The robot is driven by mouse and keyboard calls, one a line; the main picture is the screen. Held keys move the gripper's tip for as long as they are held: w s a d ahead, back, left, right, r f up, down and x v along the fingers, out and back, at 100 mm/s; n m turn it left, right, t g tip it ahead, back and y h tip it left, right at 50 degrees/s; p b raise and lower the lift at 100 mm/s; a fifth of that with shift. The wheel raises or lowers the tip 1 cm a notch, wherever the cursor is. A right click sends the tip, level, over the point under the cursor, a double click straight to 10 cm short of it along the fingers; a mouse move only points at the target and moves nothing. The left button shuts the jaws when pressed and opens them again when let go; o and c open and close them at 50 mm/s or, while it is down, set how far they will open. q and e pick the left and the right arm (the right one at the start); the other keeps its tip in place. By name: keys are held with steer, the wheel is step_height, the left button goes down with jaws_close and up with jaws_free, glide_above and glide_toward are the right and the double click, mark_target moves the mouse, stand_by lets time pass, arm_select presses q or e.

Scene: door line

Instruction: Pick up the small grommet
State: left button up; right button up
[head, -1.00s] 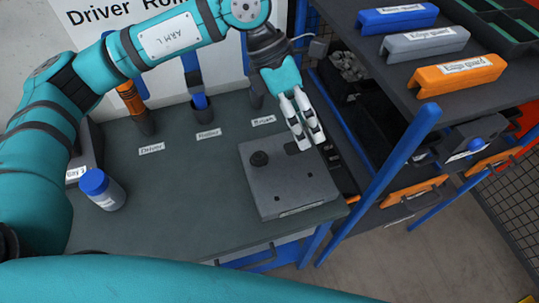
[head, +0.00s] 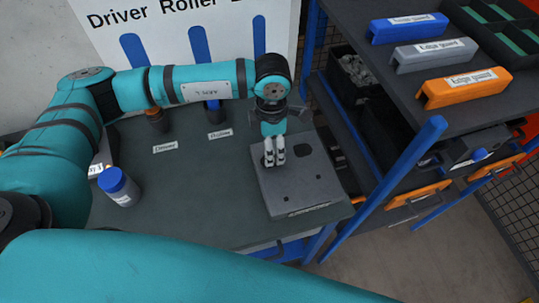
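My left gripper (head: 274,164) points down at the upper left part of a grey plate (head: 305,190) on the bench. Its two pale fingers are close together, and I cannot tell whether they are shut or hold anything. The small black grommet is not visible now; the fingers cover the part of the plate where a small dark round piece was seen earlier. The plate also has small dark holes in its top. My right gripper is not in view.
Tools in holders stand along the back. A shelf rack (head: 430,125) with blue, grey and orange edge guards is at the right. The bench's middle is clear.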

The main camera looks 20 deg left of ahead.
arm_select(q)
steer(key=shift+f+p, duration=0.45)
steer(key=f+p, duration=0.1)
steer(key=f, duration=0.1)
steer(key=f+p, duration=0.1)
steer(key=shift+s+a+f, duration=0.2)
steer(key=shift+f, duration=0.65)
steer(key=c, duration=0.7)
steer(key=shift+c, duration=1.1)
steer(key=shift+r, duration=0.15)
